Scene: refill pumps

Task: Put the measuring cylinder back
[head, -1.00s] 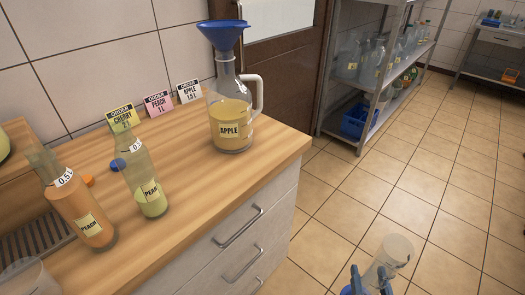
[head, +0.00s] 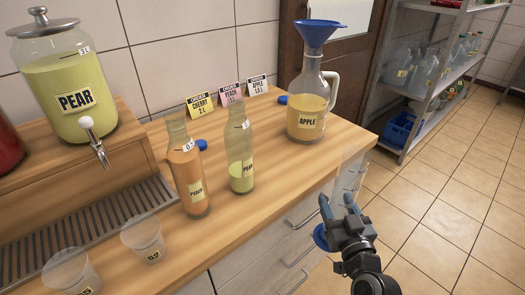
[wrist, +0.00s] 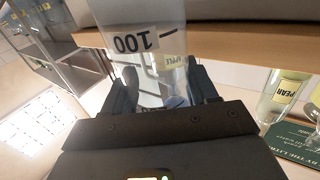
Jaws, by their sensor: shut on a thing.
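The measuring cylinder is clear, with a white 100 mark (wrist: 135,42) in the wrist view, where it stands between my two fingers. In the head view its wall is faint against the drawers, and a blue disc (head: 320,237), apparently its foot, shows beside my fingers. My gripper (head: 338,208) is shut on the cylinder, in front of the counter's right end and apart from the counter top. It also shows in the wrist view (wrist: 165,92). Whether the cylinder holds any liquid is unclear.
An apple jug (head: 306,118) with a blue funnel (head: 320,34) stands at the counter's right end. A peach bottle (head: 188,175) and a pear bottle (head: 240,160) stand mid-counter. A pear dispenser (head: 70,90), drip grate (head: 85,225) and beakers (head: 143,245) are left. Bare wood lies front right.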

